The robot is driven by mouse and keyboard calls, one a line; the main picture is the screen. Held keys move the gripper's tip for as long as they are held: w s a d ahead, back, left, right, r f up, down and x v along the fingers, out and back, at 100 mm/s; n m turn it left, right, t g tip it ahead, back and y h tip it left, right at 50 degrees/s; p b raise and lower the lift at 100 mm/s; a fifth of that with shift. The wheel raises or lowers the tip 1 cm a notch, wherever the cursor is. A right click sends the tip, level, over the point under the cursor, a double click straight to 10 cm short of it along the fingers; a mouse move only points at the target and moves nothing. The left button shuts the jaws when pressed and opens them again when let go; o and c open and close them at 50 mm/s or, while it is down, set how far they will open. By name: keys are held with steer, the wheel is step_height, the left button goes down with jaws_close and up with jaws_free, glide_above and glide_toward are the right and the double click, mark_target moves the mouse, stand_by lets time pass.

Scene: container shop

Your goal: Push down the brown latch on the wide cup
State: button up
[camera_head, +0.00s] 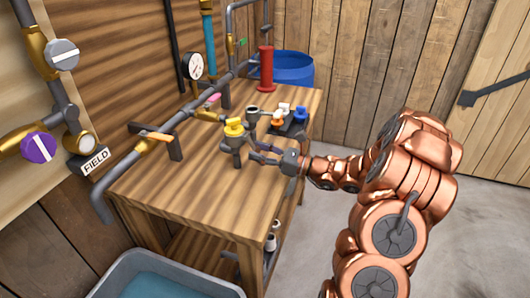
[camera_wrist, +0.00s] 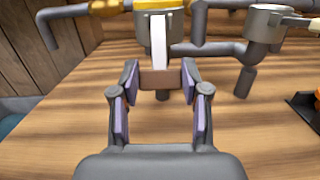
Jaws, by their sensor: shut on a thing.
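The wide cup appears to be the grey cup with a yellow top (camera_head: 233,128), upright on the wooden bench. In the wrist view its yellow rim (camera_wrist: 160,4) is at the top edge, with a white strip (camera_wrist: 159,40) running down the front. The brown latch (camera_wrist: 160,79) is a small block at the strip's lower end. My gripper (camera_head: 266,157) reaches in from the right at the cup's side. In the wrist view my gripper (camera_wrist: 160,73) has its fingertips on both sides of the latch, shut on it.
A grey cup with a pale handle (camera_wrist: 268,22) stands to the right. A dark tray (camera_head: 291,127) with small coloured parts lies behind my gripper. Pipes and a gauge (camera_head: 193,66) line the back. A red cylinder (camera_head: 266,69) stands at the far end. The bench front (camera_head: 190,190) is clear.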

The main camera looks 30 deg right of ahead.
steer(key=shift+w+a+f+t+y+b, duration=0.2)
steer(key=shift+t+y+b, duration=0.15)
steer(key=shift+t+y, duration=0.15)
steer(key=o, duration=1.1)
steer(key=shift+o, duration=0.2)
steer(key=v, duration=1.2)
